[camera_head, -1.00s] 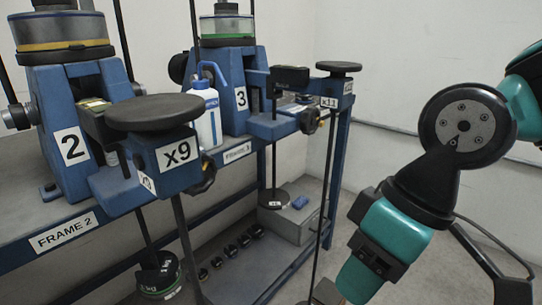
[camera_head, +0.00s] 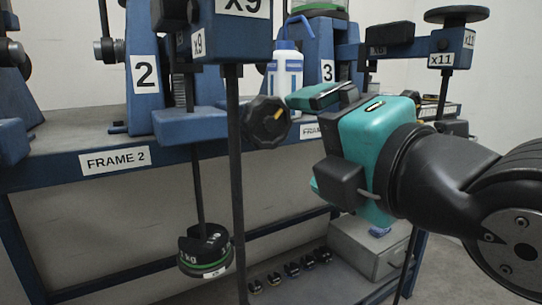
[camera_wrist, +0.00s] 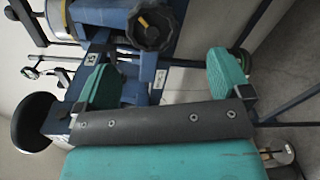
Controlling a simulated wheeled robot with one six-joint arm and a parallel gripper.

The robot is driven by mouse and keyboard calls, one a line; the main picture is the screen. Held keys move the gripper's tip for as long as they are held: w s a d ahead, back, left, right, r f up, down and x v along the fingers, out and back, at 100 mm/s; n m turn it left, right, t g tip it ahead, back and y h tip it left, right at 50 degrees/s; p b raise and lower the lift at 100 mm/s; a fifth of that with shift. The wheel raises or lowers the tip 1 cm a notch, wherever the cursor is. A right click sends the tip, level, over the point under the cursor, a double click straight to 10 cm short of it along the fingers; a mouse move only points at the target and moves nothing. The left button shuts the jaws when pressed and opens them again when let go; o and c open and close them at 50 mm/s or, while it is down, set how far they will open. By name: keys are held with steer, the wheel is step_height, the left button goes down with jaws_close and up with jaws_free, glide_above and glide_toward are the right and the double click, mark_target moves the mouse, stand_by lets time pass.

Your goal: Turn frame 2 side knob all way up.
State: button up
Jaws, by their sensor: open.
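The frame 2 side knob (camera_head: 265,121) is a black lobed hand knob with a yellow mark. In the wrist view the same kind of knob (camera_wrist: 151,27) shows at top centre, beyond the two teal fingers. My gripper also shows there, its fingers (camera_wrist: 165,80) spread wide with nothing between them.
A dark vertical rod (camera_head: 236,190) hangs below the x9 block. A black weight (camera_head: 204,250) hangs left of it. A white and blue bottle (camera_head: 285,80) stands behind the knob, beside frame 3 (camera_head: 318,50). A grey box (camera_head: 365,245) rests on the lower shelf.

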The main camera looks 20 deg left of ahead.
mark_target(271, 123)
steer(key=shift+n, duration=0.5)
steer(key=x, duration=0.3)
steer(key=p+x, duration=0.1)
steer(key=x, duration=0.2)
steer(key=r+p+x, duration=0.1)
steer(key=x, duration=0.2)
steer(key=shift+s+a, duration=0.15)
steer(key=shift+a, duration=0.15)
steer(key=shift+a+y, duration=0.3)
steer(key=shift+c, duration=0.4)
steer(key=c, duration=1.1)
